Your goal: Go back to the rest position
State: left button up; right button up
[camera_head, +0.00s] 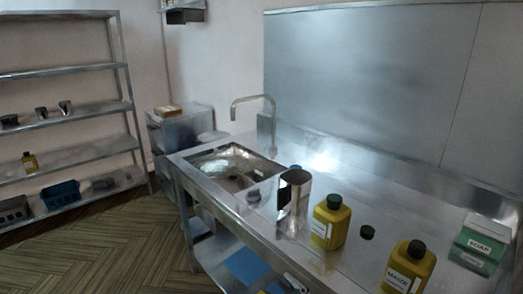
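Neither of my grippers shows in the head view, so I cannot see whether they are open or shut. The steel counter (345,178) runs from the middle to the lower right. On it stand a metal cylinder-shaped container (296,196), a yellow bottle with a dark cap (330,224) and another yellow labelled bottle (408,270). A loose dark cap (367,232) lies between the bottles. A green and white soap box (480,243) sits at the right.
A sink (233,163) with a tall faucet (253,98) is set in the counter's left end. A metal shelf rack (70,118) stands at the left wall. A blue item (250,268) lies on the counter's lower shelf. The wooden floor (125,240) at left is clear.

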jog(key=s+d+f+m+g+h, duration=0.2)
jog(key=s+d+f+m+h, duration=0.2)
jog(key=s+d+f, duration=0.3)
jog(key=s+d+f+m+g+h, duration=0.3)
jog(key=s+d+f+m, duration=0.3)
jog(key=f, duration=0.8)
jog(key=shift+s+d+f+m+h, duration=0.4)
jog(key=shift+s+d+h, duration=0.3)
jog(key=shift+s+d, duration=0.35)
